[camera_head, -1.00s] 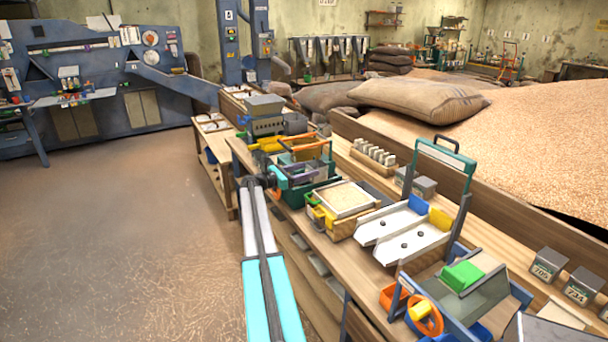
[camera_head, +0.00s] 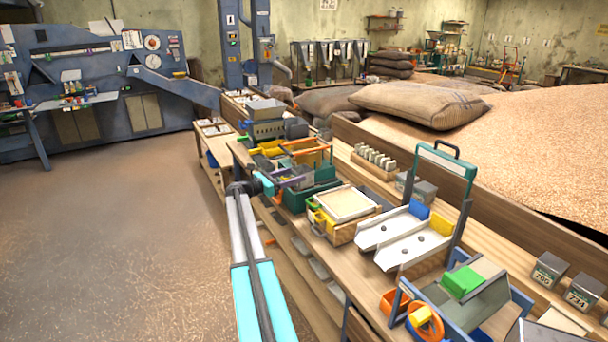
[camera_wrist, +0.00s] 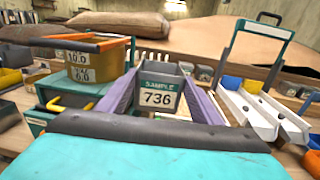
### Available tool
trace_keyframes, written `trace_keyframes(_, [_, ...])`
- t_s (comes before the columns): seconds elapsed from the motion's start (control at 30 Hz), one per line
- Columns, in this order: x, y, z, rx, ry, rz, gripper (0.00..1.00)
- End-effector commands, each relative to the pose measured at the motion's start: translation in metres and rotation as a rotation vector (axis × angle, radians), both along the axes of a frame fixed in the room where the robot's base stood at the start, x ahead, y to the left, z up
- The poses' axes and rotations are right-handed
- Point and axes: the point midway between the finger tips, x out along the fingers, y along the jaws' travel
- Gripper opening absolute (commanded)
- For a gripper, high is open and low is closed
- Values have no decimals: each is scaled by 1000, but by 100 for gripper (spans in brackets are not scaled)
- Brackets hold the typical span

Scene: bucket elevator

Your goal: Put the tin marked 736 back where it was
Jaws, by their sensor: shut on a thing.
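The grey tin marked 736 (camera_wrist: 160,97) is held upright between the purple fingers of my gripper (camera_wrist: 160,82) in the wrist view. Its label faces the wrist camera. The tin cannot be made out clearly there. What is directly below the tin is hidden by my wrist.
Other grey tins stand at the bench's right, one (camera_head: 549,268) and another (camera_head: 583,291). The floor (camera_head: 110,230) at left is clear.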

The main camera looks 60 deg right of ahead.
Motion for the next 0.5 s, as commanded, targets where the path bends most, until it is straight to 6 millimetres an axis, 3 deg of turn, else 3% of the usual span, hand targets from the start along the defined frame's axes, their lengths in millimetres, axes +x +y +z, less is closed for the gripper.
trace_keyframes(0.3, [77, 111, -15, 0, 1, 149, 31])
trace_keyframes(0.5, [118, 184, -25, 0, 1, 245, 31])
